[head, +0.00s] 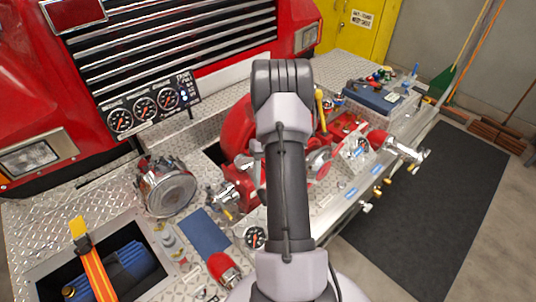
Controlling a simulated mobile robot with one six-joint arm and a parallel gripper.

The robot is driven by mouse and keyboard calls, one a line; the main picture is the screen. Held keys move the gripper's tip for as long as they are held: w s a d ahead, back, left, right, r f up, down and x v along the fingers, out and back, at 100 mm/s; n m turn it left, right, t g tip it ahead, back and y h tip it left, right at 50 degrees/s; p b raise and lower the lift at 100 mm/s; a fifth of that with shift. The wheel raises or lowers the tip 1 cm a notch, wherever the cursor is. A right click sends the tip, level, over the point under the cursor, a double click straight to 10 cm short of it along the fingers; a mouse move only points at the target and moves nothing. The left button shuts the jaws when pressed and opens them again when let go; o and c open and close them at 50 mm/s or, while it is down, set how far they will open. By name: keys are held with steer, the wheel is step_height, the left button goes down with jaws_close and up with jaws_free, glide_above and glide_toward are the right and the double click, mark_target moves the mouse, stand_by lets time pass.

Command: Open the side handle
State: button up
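The red pump (238,130) stands in the middle of the diamond-plate bumper deck, largely hidden behind my raised arm. A yellow-topped lever (320,105) stands upright just right of my arm. A chrome outlet fitting (400,150) sticks out to the right over the bumper edge. Small yellow-tipped knobs (377,193) line the front edge of the bumper. I cannot tell which of these is the side handle. My gripper does not show clearly; my own arm covers that part of the view.
A large chrome cap (168,188) and a gauge panel (147,108) are at the left. An open compartment (130,245) holds blue hose and an orange strap. The dark floor mat (440,200) beside the bumper is clear.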

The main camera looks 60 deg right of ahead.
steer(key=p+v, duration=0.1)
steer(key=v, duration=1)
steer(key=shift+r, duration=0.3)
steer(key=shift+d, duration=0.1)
